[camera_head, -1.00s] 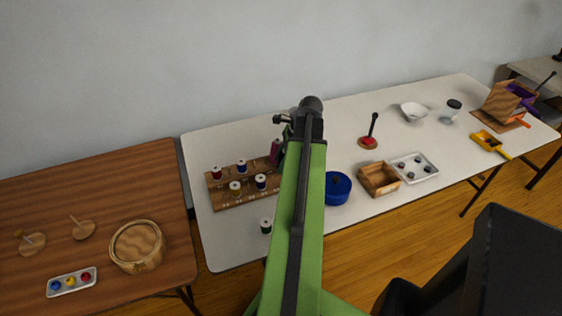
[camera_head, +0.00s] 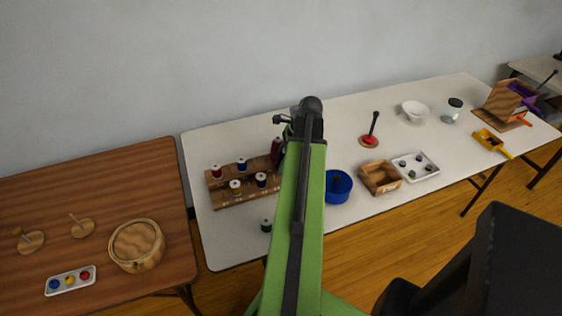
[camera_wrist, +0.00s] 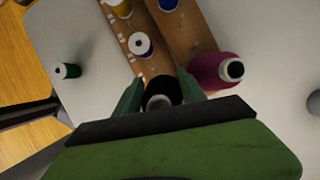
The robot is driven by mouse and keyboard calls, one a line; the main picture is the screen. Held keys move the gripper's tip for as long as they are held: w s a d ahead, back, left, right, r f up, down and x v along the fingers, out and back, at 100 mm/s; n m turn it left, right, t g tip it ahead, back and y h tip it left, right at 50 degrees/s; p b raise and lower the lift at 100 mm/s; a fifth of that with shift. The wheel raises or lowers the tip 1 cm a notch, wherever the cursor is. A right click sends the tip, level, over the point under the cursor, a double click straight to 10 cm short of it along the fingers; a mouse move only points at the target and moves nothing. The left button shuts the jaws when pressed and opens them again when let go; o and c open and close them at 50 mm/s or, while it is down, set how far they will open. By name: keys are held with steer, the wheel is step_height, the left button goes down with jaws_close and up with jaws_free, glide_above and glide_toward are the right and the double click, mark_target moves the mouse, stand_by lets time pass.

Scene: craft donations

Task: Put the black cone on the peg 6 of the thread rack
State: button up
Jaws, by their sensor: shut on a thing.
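The black cone (camera_wrist: 165,87) sits between the two green fingers of my gripper (camera_wrist: 160,92) in the wrist view, its pale top facing the camera. My gripper is shut on it, over the end of the wooden thread rack (camera_wrist: 185,37), beside the maroon cone (camera_wrist: 215,71). The black cone's base and any peg beneath it are hidden, so I cannot tell whether it is on a peg. In the head view the rack (camera_head: 232,199) stands on the white table. It carries several spools and the maroon cone (camera_head: 276,148). My arm covers its right end.
A dark green spool (camera_head: 266,225) stands apart in front of the rack. A blue pot (camera_head: 338,187), a wooden box (camera_head: 381,178) and a white tray (camera_head: 415,166) are to the right. A brown table (camera_head: 90,205) is at left.

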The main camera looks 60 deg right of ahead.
steer(key=shift+f+b, duration=1.3)
steer(key=shift+f, duration=0.15)
steer(key=o, duration=1.5)
steer(key=shift+r, duration=0.1)
steer(key=p+v, duration=1.6)
steer(key=v, duration=0.1)
steer(key=shift+d+r, duration=0.1)
